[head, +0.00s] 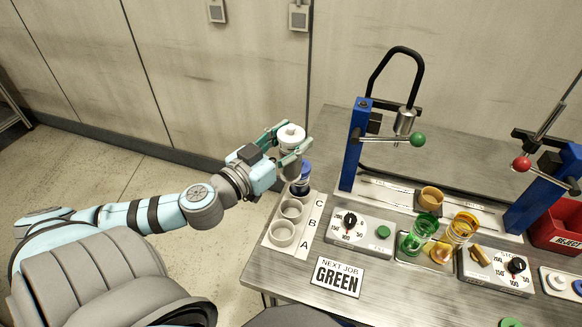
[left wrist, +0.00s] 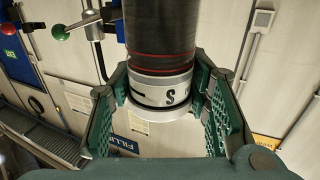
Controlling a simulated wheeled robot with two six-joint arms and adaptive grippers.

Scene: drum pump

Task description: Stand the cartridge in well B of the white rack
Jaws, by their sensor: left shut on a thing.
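My left gripper (head: 290,143) is shut on the cartridge (head: 292,132), whose round white end faces up in the head view. In the left wrist view the cartridge (left wrist: 160,45) shows a dark body with red lines and a pale collar marked S between the fingers. It is held above the table, near the far end of the white rack (head: 270,243). Well B (head: 291,209), the middle one, is empty, and so is well A (head: 281,233) at the near end. My right gripper is out of view.
A blue press (head: 352,145) with a green-knobbed lever stands right of the rack. A dial box (head: 350,228), a NEXT JOB GREEN sign (head: 337,277) and green and amber cups are right of the rack. A red bin (head: 560,225) is at far right.

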